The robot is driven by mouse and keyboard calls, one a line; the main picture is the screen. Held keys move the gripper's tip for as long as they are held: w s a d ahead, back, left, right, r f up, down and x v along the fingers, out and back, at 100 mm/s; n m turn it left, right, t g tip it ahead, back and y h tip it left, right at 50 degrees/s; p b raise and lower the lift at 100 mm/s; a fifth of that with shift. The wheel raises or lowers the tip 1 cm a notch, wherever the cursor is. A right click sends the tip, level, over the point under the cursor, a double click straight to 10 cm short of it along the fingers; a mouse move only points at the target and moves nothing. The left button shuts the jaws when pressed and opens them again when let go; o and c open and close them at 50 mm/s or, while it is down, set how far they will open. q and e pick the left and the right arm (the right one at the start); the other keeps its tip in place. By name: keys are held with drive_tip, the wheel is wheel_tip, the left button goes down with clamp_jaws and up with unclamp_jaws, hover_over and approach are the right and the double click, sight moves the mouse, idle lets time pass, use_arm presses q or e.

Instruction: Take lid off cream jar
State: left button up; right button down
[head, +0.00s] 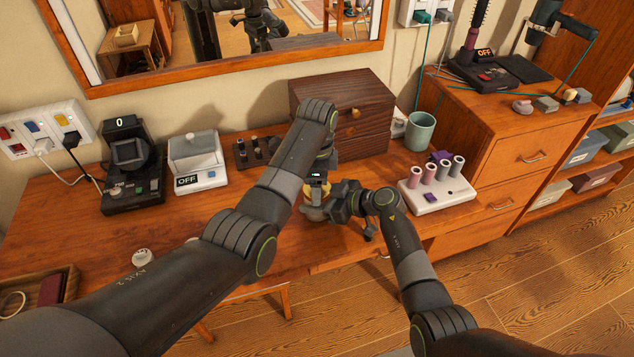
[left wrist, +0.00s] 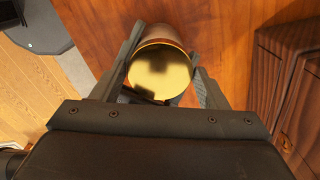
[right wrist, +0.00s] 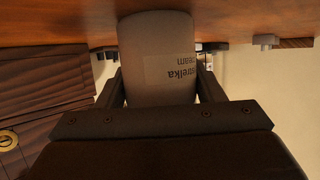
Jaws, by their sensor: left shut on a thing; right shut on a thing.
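The cream jar is mostly hidden behind my arms in the head view. Its greyish-brown body (right wrist: 158,62) with a printed label fills the middle of the right wrist view. Its shiny gold lid (left wrist: 160,72) shows from above in the left wrist view, with the jar body just beyond it and no clear gap between them. My left gripper (head: 317,186) points down from above, its fingers shut on either side of the lid. My right gripper (head: 324,208) comes in low from the right and is shut around the jar body, close to the table.
A dark wooden drawer box (head: 340,105) stands just behind the jar. A green cup (head: 420,131) and a white holder with several rollers (head: 437,196) stand to the right. A white warmer (head: 197,160) and a black device (head: 131,165) stand at left.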

use_arm(q)
drive_tip(key=shift+r, duration=0.15)
idle(0.3)
drive_tip(key=shift+r, duration=0.95)
drive_tip(key=shift+r, duration=2)
use_arm(e)
drive_tip(key=shift+c, duration=1.4)
unclamp_jaws()
drive_tip(key=shift+d, duration=0.1)
use_arm(q)
drive_tip(key=shift+r+p, duration=0.55)
drive_tip(key=shift+p, duration=0.05)
use_arm(e)
drive_tip(key=v, duration=1.2)
